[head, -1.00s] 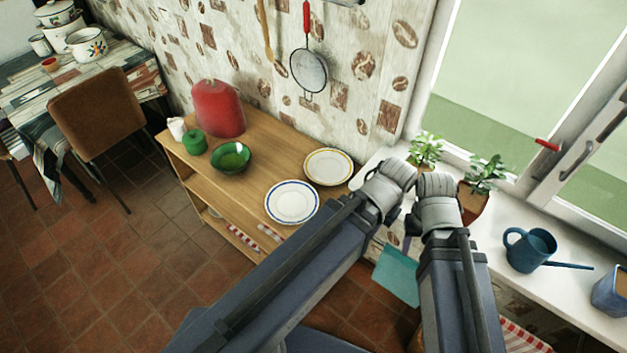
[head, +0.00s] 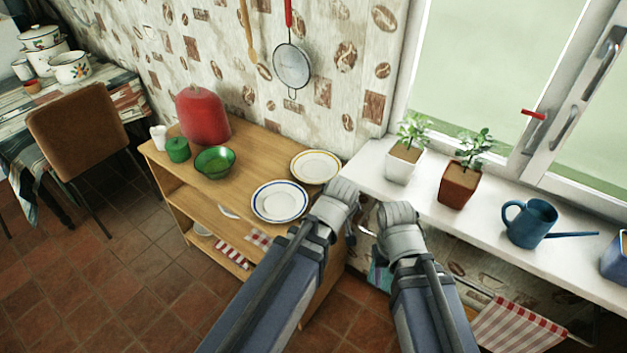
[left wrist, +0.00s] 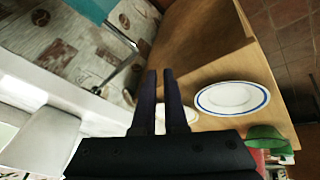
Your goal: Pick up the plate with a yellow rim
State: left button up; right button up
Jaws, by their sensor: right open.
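The plate with a yellow rim (head: 315,167) lies flat on the wooden shelf top, near its right end by the wall. In the left wrist view, a white edge behind the fingers looks like this plate (left wrist: 184,117), mostly hidden. A plate with a blue rim (head: 279,202) lies just in front of it. My left gripper (left wrist: 162,98) has a gap between its fingers and holds nothing; its arm passes right of the plates. My right gripper (head: 366,229) is open and empty beside the left arm, largely hidden by its wrist.
The white windowsill (head: 425,188) at right holds two potted plants and a blue watering can (head: 530,223).

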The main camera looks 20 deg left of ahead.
pick_arm(q)
jog(key=w+a+f+n+t+b, duration=0.45)
jog(key=w+f+n+b, duration=0.3)
jog(key=w+b, duration=0.3)
jog(key=n+t+b, duration=0.4)
jog(key=n+b, duration=0.3)
jog(key=b, duration=0.1)
send_near(329, 179)
jog(key=shift+s+d+f, duration=0.25)
jog(key=shift+s+d, duration=0.05)
jog(key=shift+d, duration=0.2)
jog(key=shift+s+d+f, duration=0.25)
jog(key=shift+s+d, duration=0.05)
jog(key=shift+d, duration=0.2)
jog(key=shift+w+a+r+n, duration=0.1)
jog(key=shift+w+a+n, duration=0.15)
jog(key=shift+n, duration=0.1)
jog(key=shift+w+a+r+n+t+b, duration=0.15)
jog(key=shift+a+r+n+t+b, duration=0.05)
jog(key=shift+n+t+b, duration=0.15)
jog(key=shift+b+x, duration=0.45)
jog(key=shift+x, duration=0.9)
jog(key=shift+a+b+x, duration=0.25)
jog(key=shift+b+x, duration=0.2)
jog(key=shift+x, duration=0.85)
jog(key=shift+a+b+x, duration=0.2)
jog(key=shift+b+x, duration=0.2)
jog(key=shift+x, duration=0.9)
grip_shut()
